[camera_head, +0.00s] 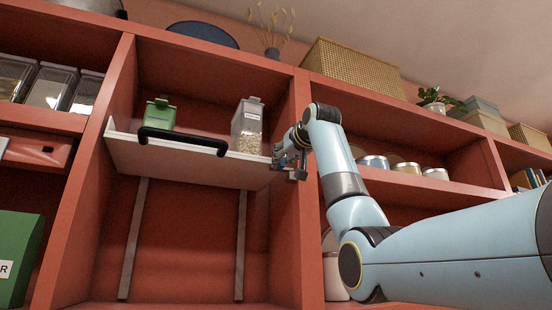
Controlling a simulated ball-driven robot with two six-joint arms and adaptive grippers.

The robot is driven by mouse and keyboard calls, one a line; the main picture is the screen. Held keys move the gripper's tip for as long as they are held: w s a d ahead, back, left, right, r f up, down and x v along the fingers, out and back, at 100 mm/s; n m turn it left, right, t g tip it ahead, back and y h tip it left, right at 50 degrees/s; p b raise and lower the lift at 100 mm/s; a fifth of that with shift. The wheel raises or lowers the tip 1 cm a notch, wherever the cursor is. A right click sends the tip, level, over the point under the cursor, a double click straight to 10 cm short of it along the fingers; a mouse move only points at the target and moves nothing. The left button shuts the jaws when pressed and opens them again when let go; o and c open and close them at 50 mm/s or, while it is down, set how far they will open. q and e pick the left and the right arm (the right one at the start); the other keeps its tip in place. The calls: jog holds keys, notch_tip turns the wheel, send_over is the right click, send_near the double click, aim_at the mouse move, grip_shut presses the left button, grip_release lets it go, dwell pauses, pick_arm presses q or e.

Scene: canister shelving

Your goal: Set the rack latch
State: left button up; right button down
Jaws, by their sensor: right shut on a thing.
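The rack (190,165) is a pale shelf board with a black bar handle (183,138) along its front, set in a red cabinet bay. A green canister (160,114) and a clear canister with pale contents (247,128) stand upright on it. My right gripper (284,162) is at the rack's right end, beside the bay's right upright. It is shut on a small part there, which looks like the rack latch; the fingers mostly hide it, so I cannot tell the latch's position. My left gripper is not in view.
Two grey rails (240,245) run down the back panel below the rack. Red uprights stand close on both sides. Several tins (407,168) sit on the shelf to the right, behind my right arm. A green box (18,258) stands at lower left. The space under the rack is clear.

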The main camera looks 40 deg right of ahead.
jog(key=c, duration=1.6)
grip_release()
jog(key=shift+d+r, duration=0.1)
jog(key=shift+c, duration=0.2)
jog(key=o, duration=0.4)
jog(key=shift+s+d, duration=0.1)
jog(key=shift+d, duration=0.15)
jog(key=shift+c, duration=0.2)
jog(key=shift+a, duration=0.1)
jog(key=v, duration=1.2)
